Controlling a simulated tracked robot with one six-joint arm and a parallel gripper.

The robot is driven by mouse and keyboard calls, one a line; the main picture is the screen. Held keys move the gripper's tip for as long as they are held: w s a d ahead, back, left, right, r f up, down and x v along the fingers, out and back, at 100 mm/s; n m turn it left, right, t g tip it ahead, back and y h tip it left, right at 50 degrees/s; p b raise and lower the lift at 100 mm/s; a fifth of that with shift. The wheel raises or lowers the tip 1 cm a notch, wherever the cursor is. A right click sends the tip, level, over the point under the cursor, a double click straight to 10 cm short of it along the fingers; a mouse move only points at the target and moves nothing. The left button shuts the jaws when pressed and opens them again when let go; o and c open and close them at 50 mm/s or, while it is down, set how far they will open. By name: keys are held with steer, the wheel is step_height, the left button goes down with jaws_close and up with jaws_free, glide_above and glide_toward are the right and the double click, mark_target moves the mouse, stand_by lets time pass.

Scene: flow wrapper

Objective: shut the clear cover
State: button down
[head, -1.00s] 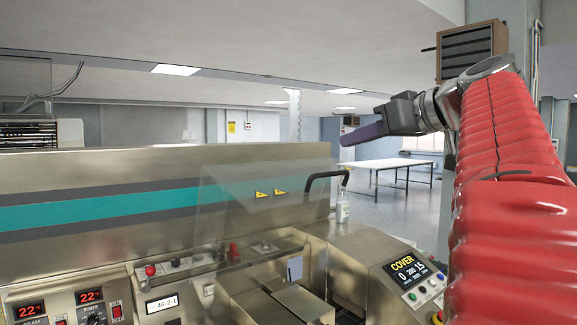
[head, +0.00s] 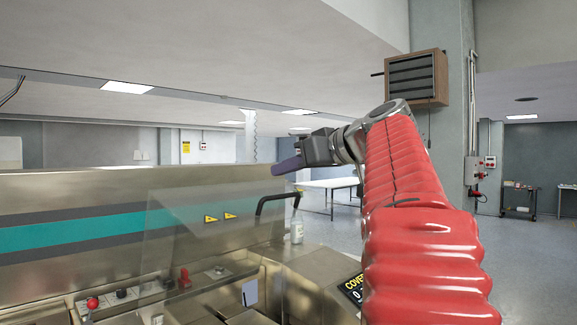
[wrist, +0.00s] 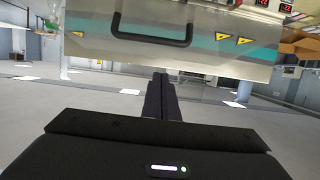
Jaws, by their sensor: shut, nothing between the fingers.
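The clear cover (head: 172,240) is a see-through panel with two yellow warning triangles, standing raised and open above the machine's steel bed in the head view. Its black bar handle (head: 277,199) is at its upper right edge, and the handle also shows in the wrist view (wrist: 150,40), where the picture is upside down. My gripper (head: 278,168) is shut and empty, its dark fingers pointing left. In the head view the fingertips appear just above the handle, apart from it. The wrist view shows the closed fingers (wrist: 160,95) below the handle in the picture, not touching it.
The steel flow wrapper (head: 60,190) with a teal stripe fills the left. A small bottle (head: 297,229) stands by the handle. A white table (head: 330,183) is farther back; open floor lies to the right.

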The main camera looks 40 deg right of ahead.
mark_target(280, 217)
steer(key=shift+f+x, duration=0.2)
steer(key=shift+x, duration=0.75)
steer(key=shift+f+x, duration=0.2)
steer(key=shift+x, duration=0.75)
steer(key=shift+s+f, duration=1.1)
steer(key=shift+f, duration=0.2)
steer(key=shift+s, duration=0.1)
